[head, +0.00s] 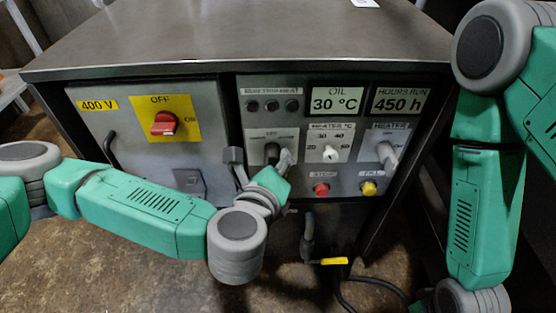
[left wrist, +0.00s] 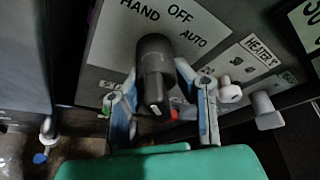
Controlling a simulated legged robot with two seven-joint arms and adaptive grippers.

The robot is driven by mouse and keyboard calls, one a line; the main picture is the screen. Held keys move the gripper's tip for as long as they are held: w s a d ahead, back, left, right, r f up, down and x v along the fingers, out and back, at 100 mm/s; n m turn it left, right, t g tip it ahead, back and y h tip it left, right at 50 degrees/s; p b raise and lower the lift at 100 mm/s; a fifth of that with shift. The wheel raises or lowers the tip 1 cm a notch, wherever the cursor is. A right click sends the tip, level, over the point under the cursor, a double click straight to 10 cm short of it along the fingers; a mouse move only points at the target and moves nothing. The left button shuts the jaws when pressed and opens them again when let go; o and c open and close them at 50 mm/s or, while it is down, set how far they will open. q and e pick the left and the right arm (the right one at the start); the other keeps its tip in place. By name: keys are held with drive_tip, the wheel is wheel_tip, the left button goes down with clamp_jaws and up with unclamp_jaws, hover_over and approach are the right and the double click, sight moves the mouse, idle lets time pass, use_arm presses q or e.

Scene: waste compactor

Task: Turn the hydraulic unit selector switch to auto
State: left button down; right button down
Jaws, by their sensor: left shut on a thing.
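The hydraulic unit selector switch is a black knob (head: 272,153) on the grey control panel. In the left wrist view the knob (left wrist: 155,75) stands out from a white plate (left wrist: 200,22) marked HAND, OFF and AUTO. I cannot tell for sure which mark it points to. My left gripper (head: 261,162) is at the panel, with one finger on each side of the knob, shut on it. In the left wrist view both fingers of the left gripper (left wrist: 161,92) show beside the knob's front part. My right gripper is out of view.
A red main switch (head: 164,123) on a yellow OFF plate is to the left. A white heater dial (head: 330,154), a grey heater switch (head: 387,154), a red button (head: 321,189) and a yellow button (head: 369,188) are to the right. A yellow-handled valve (head: 333,261) is below.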

use_arm(q)
drive_tip(key=shift+a+r+p, duration=0.1)
drive_tip(key=shift+r+p, duration=0.05)
drive_tip(key=shift+p, duration=0.5)
drive_tip(key=m+y+p, duration=0.1)
drive_tip(key=m+p, duration=0.1)
drive_tip(key=p, duration=0.2)
drive_tip(key=m+y+p, duration=0.2)
drive_tip(key=m+p, duration=0.1)
drive_tip(key=p, duration=0.2)
drive_tip(key=a+m+y+p, duration=0.1)
drive_tip(key=m+y+p, duration=0.1)
drive_tip(key=p, duration=0.3)
drive_tip(key=shift+w+r+m+g, duration=0.1)
drive_tip(key=shift+m+g, duration=0.2)
drive_tip(key=shift+m, duration=0.1)
drive_tip(key=shift+a+m+y+p, duration=0.1)
drive_tip(key=shift+m+y+p, duration=0.8)
drive_tip(key=shift+m+p, duration=0.35)
drive_tip(key=shift+a+m+y+p, duration=0.1)
drive_tip(key=shift+m+y+p, duration=0.55)
drive_tip(key=shift+m, duration=0.3)
drive_tip(key=shift+t, duration=0.4)
drive_tip(key=c, duration=1.6)
unclamp_jaws()
